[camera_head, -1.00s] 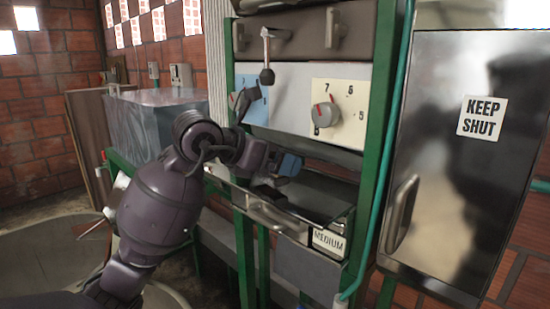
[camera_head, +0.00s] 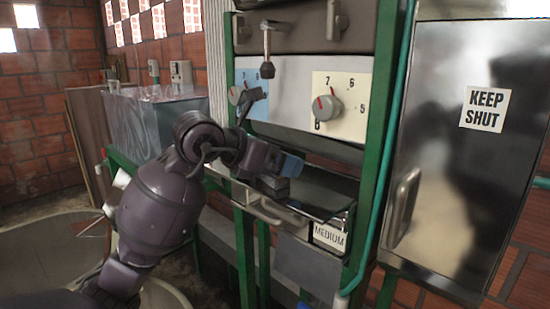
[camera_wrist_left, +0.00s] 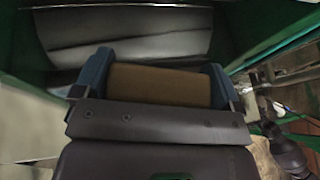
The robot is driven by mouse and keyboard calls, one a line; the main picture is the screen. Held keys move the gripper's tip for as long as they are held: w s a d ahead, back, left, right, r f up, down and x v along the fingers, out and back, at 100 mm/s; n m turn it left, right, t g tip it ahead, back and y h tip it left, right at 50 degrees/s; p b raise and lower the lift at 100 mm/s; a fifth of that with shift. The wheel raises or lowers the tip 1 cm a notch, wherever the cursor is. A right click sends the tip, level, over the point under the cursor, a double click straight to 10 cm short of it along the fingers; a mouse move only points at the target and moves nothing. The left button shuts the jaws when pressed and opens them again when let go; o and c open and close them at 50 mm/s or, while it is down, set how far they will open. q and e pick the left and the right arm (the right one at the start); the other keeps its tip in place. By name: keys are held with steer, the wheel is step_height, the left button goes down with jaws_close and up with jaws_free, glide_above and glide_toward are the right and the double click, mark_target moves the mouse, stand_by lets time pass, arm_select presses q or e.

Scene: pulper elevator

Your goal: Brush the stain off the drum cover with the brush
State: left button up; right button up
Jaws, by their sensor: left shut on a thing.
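My left gripper (camera_head: 290,167) reaches into the opening of the green-framed machine, above the metal tray marked MEDIUM. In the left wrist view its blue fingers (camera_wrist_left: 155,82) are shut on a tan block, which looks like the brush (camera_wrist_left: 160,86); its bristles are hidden. Beyond the brush, a smooth grey curved metal surface, likely the drum cover (camera_wrist_left: 130,35), fills the upper part. I cannot tell whether the brush touches it. No clear stain can be made out. My right gripper is in neither view.
The tray (camera_head: 275,214) with a handle lies just below my gripper. Dials (camera_head: 325,108) and a hanging lever (camera_head: 267,68) sit above on the panel. Green posts (camera_head: 372,150) frame the opening. A steel KEEP SHUT door (camera_head: 450,150) stands at the right.

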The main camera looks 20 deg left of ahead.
arm_select(q)
steer(key=shift+s+d+r, duration=0.1)
steer(key=shift+s+d, duration=0.2)
steer(key=shift+d, duration=0.55)
steer(key=shift+s+d, duration=0.15)
steer(key=shift+d, duration=0.35)
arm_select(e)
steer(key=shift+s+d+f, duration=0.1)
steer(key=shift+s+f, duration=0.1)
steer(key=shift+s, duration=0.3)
arm_select(q)
steer(key=shift+s+d, duration=0.25)
steer(key=shift+d, duration=0.45)
steer(key=shift+s+d+f, duration=0.2)
steer(key=shift+s+d, duration=0.1)
steer(key=shift+d, duration=0.4)
steer(key=shift+s+d+r, duration=0.1)
steer(key=shift+s+d, duration=0.15)
steer(key=shift+d, duration=0.55)
steer(key=shift+s+d, duration=0.15)
steer(key=shift+d, duration=0.3)
steer(key=shift+s+d, duration=0.25)
steer(key=shift+d, duration=0.5)
steer(key=shift+s+d, duration=0.2)
steer(key=shift+d, duration=0.2)
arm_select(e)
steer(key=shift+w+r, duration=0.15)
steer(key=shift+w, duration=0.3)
